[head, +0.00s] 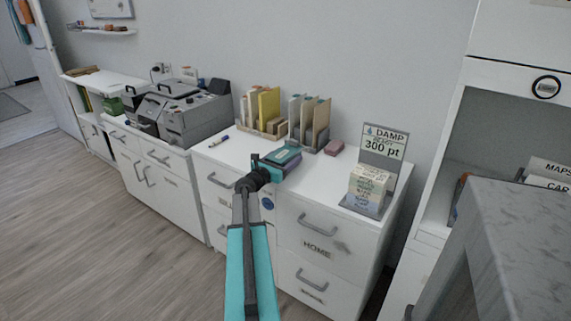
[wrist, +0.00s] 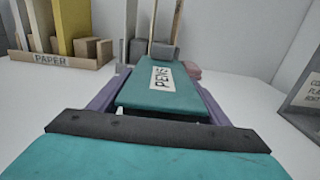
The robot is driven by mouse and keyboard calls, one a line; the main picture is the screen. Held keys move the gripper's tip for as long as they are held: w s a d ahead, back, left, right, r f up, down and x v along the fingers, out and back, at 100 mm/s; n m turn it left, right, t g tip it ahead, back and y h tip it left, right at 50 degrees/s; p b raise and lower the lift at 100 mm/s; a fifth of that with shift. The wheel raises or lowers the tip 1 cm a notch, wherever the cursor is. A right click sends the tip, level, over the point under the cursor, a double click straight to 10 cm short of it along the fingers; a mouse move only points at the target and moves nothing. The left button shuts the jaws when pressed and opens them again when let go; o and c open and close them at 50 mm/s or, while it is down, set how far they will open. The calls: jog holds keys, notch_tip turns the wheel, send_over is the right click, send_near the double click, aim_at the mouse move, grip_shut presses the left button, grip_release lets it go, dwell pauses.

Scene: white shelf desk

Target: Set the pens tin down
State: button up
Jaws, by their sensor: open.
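The pens tin (head: 286,156) is a teal flat-topped box near the front edge of the white desktop, left of the price stand. In the wrist view its teal top with a PENS label (wrist: 158,92) lies straight ahead. My gripper (head: 272,164) is at the tin from the front. In the wrist view my gripper (wrist: 158,82) is open, with a purple-grey finger along each side of the tin. The tin looks level and appears to rest on the desktop. Its underside is hidden, and I cannot tell whether the fingers touch its sides.
A wooden PAPER holder (wrist: 62,62) and a grey upright file rack (head: 309,125) stand behind the tin. A pink block (head: 334,147) lies behind it to the right. A DAMP price stand (head: 382,160) is at the right. Clear desktop with a pen (head: 218,141) lies left.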

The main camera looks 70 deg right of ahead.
jog(key=c, duration=1.3)
jog(key=shift+r, duration=0.2)
jog(key=shift+r, duration=1.5)
jog(key=shift+s+a+r, duration=0.1)
jog(key=shift+a+r, duration=0.05)
jog(key=shift+a, duration=0.1)
jog(key=s+a, duration=0.1)
jog(key=a, duration=0.3)
jog(key=s+a, duration=0.2)
jog(key=a, duration=0.2)
jog(key=s+a+r, duration=0.1)
jog(key=a, duration=0.3)
jog(key=shift+s+a+r, duration=0.1)
jog(key=shift+s+a, duration=0.1)
jog(key=shift+s, duration=0.1)
jog(key=p, duration=0.2)
jog(key=shift+r+p, duration=0.15)
jog(key=shift+p, duration=0.25)
